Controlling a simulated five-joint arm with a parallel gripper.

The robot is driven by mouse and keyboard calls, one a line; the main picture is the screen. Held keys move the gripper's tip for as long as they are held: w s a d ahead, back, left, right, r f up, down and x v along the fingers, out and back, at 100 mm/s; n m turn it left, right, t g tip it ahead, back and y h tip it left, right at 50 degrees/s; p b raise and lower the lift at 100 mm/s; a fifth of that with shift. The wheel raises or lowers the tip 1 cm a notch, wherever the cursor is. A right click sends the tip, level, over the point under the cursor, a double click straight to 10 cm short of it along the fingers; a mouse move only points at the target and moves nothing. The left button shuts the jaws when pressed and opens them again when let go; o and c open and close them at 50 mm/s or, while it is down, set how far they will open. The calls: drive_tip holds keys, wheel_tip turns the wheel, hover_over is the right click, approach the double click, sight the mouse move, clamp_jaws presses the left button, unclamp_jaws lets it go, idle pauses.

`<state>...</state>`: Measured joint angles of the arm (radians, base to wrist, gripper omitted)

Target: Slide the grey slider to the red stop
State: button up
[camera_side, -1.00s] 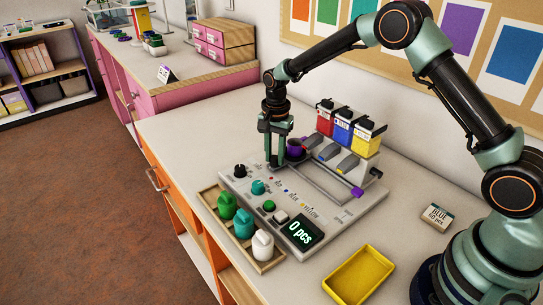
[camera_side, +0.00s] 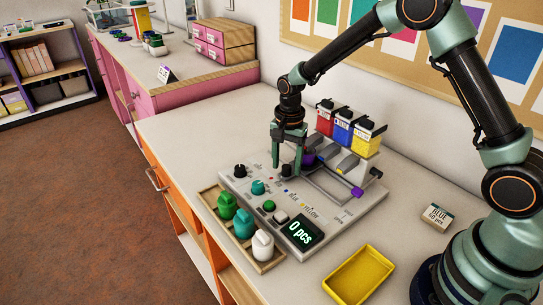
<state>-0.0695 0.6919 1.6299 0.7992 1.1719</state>
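The dispenser board (camera_side: 350,208) lies on the bench with a pale rail frame across it. My gripper (camera_side: 288,168) is down at the board's back left, its two fingers astride a small dark grip that appears to belong to the grey slider; the slider's body is mostly hidden by the fingers. A purple cup (camera_side: 308,157) sits just right of the fingers, in front of the chute of the red hopper (camera_side: 325,116). Colour marks run along the panel; the red stop mark is too small to make out clearly beside the fingers.
A blue hopper (camera_side: 342,127) and a yellow hopper (camera_side: 366,139) stand right of the red one. A purple end piece (camera_side: 357,191) is at the rail's right. Front left is a wooden tray (camera_side: 268,265) of bottles; front right, a yellow tray (camera_side: 358,274).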

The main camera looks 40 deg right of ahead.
drive_tip(key=shift+r, duration=0.1)
wheel_tip(320, 180, up, 12)
idle(0.6)
drive_tip(key=shift+s, duration=0.15)
drive_tip(key=s+d+r+n+t, duration=0.1)
drive_tip(key=s+r+n+t, duration=0.1)
drive_tip(key=s+r+n, duration=0.2)
drive_tip(key=s+d+r+n+t, duration=0.2)
drive_tip(key=s+n, duration=0.6)
drive_tip(key=s, duration=0.5)
wheel_tip(320, 180, up, 2)
drive_tip(key=shift+s+r+n+t, duration=0.15)
drive_tip(key=shift+s+n+t, duration=0.15)
drive_tip(key=shift+t, duration=0.4)
drive_tip(key=shift+d, duration=0.1)
